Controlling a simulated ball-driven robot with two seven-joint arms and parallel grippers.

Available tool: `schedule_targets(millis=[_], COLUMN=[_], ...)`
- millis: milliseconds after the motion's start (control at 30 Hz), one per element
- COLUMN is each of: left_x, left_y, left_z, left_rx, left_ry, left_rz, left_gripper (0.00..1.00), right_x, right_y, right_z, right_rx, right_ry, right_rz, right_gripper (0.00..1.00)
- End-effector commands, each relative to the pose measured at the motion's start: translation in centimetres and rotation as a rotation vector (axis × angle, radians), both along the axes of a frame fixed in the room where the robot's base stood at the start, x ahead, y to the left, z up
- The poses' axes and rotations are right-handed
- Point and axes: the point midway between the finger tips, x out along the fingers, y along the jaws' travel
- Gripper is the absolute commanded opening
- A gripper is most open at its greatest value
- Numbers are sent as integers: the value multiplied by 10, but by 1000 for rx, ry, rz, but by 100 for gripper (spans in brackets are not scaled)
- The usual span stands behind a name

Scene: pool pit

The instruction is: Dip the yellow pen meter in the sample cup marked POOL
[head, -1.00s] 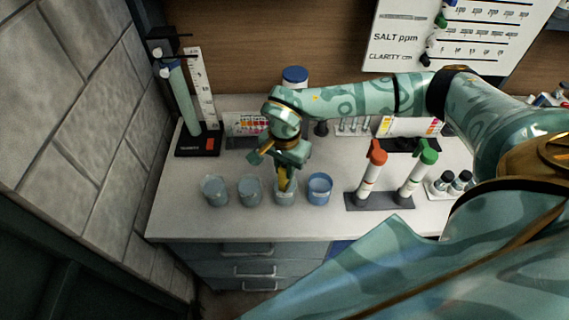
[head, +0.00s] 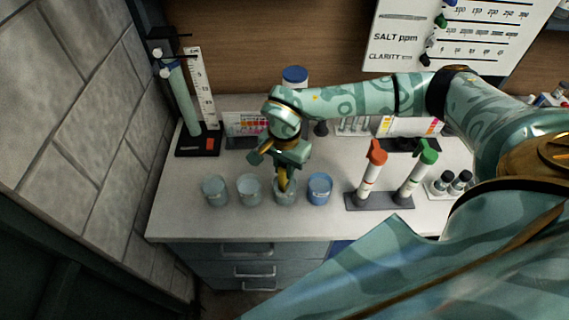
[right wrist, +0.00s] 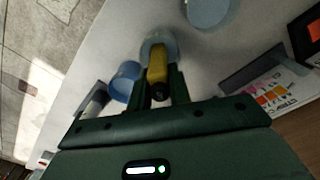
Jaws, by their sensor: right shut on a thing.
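My right gripper (head: 285,168) is shut on the yellow pen meter (right wrist: 157,70), which points down. In the head view the pen's lower end is at the mouth of the third cup from the left (head: 285,191). In the right wrist view the pen overlaps that cup (right wrist: 152,43); how deep its tip sits is hidden. A blue cup (head: 319,188) stands just to the right, and two pale cups (head: 215,190) (head: 249,190) stand to the left. Markings on the cups are too small to read. My left gripper is not in view.
A rack with orange-capped (head: 372,168) and green-capped (head: 418,170) tubes stands right of the cups. A stand with a ruler (head: 200,88) is at the back left. The counter's front strip is clear.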

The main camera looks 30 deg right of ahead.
Motion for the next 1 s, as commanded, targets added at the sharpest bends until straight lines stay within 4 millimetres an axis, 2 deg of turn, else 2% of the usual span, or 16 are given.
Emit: schedule_targets(millis=[367,1000], left_x=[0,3], left_y=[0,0], left_z=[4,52], left_rx=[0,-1], left_ry=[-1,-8], left_rz=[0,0], left_gripper=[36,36], right_x=[0,0], right_y=[0,0], right_z=[5,59], right_rx=[0,0], right_ry=[-1,-1], right_rz=[0,0], right_gripper=[0,0])
